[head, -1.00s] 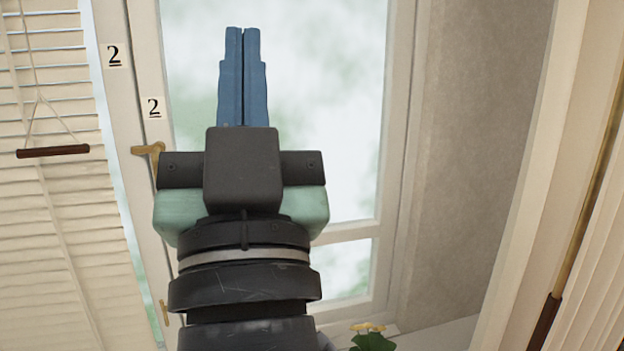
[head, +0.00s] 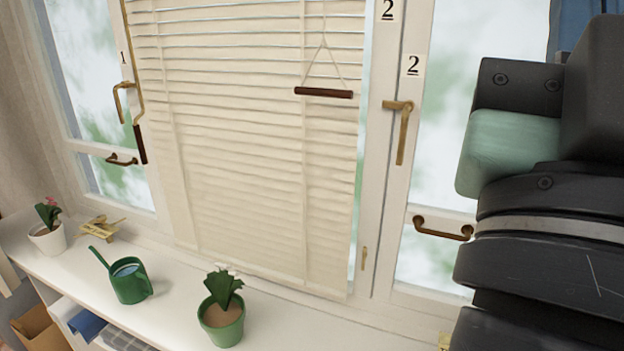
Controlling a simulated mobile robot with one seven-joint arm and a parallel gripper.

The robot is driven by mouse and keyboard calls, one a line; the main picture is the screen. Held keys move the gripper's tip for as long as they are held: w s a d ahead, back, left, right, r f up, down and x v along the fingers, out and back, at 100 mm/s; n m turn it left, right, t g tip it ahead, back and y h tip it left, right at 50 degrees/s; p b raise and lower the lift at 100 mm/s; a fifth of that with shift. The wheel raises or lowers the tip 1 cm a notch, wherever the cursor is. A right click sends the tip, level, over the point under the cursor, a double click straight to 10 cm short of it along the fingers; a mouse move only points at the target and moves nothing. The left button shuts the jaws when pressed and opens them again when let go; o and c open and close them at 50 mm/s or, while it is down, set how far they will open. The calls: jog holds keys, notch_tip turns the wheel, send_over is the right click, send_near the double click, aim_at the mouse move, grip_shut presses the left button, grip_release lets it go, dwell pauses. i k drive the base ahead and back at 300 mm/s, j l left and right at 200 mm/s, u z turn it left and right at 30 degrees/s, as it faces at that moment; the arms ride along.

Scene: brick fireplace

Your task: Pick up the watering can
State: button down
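The green watering can (head: 130,282) stands upright on the white shelf top at the lower left, its spout pointing up and left. Its opening shows a light blue inside. I see nothing held in the part that shows.
A green pot with a plant (head: 222,312) stands right of the can, and a white pot with a plant (head: 48,232) stands at the far left. A small brass-coloured object (head: 100,228) lies behind the can. The blind (head: 250,150) hangs behind the shelf (head: 180,318).

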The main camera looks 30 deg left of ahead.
aim_at(129, 278)
jog(key=j+u, duration=0.1)
jog(key=u, duration=0.7)
jog(key=i+j+u, duration=0.1)
jog(key=u, duration=0.3)
jog(key=j+u, duration=0.1)
jog(key=u, duration=0.25)
jog(key=i+j+u, duration=0.15)
jog(key=i, duration=0.2)
